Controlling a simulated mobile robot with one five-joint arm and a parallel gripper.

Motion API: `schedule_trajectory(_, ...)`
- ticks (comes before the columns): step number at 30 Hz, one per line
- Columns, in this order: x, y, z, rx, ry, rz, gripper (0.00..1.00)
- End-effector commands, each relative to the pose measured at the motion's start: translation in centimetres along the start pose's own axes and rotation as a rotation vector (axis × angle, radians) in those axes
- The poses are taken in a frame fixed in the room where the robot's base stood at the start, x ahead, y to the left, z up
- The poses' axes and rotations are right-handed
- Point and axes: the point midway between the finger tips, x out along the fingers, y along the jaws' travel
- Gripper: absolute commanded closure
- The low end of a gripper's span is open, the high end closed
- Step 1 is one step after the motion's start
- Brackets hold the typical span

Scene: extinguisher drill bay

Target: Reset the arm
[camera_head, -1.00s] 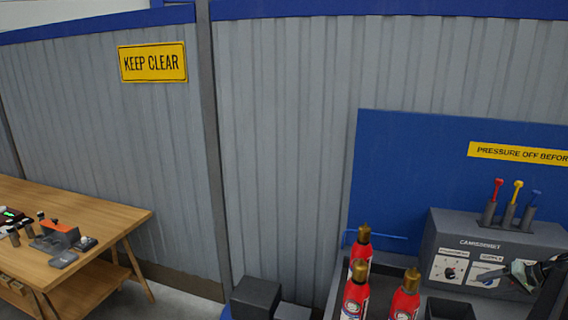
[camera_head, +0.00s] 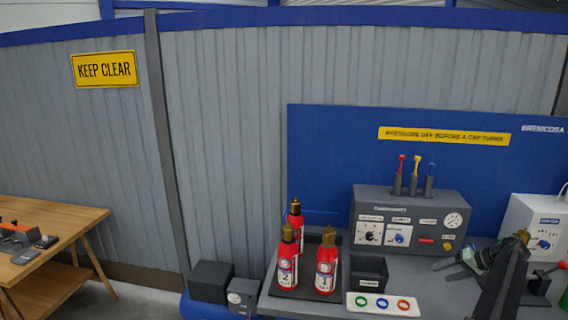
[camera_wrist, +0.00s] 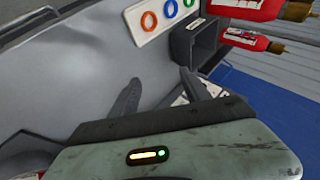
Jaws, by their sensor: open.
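My gripper (camera_head: 448,262) is at the right of the head view, low over the grey bench (camera_head: 335,310), in front of the grey console (camera_head: 410,222). In the wrist view its two dark fingers (camera_wrist: 158,90) stand apart with nothing between them. My arm runs from it to the lower right. No object is held.
Red extinguishers (camera_head: 325,268) stand on the bench left of a dark open bin (camera_head: 369,272). A white tray (camera_head: 384,305) with green, blue and orange rings lies in front. A white box (camera_head: 540,228) is at right. A wooden table (camera_head: 60,230) stands far left.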

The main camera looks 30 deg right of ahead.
Motion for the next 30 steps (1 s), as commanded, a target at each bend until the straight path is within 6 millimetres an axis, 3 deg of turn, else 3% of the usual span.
schedule_trajectory(1, 1.1, -1.2, 0.2, -0.009, -0.015, 0.000, 0.45)
schedule_trajectory(5, 2.5, -2.5, 0.7, -0.013, -0.038, 0.011, 0.45)
schedule_trajectory(11, 6.1, -6.2, 2.0, -0.036, -0.097, 0.034, 0.45)
schedule_trajectory(17, 11.5, -12.1, 4.7, -0.081, -0.185, 0.071, 0.45)
schedule_trajectory(19, 13.9, -14.9, 6.3, -0.105, -0.225, 0.090, 0.45)
schedule_trajectory(23, 19.4, -21.8, 11.1, -0.174, -0.321, 0.145, 0.45)
schedule_trajectory(26, 23.5, -27.7, 16.5, -0.246, -0.400, 0.205, 0.45)
schedule_trajectory(30, 27.8, -35.1, 25.3, -0.369, -0.493, 0.302, 0.45)
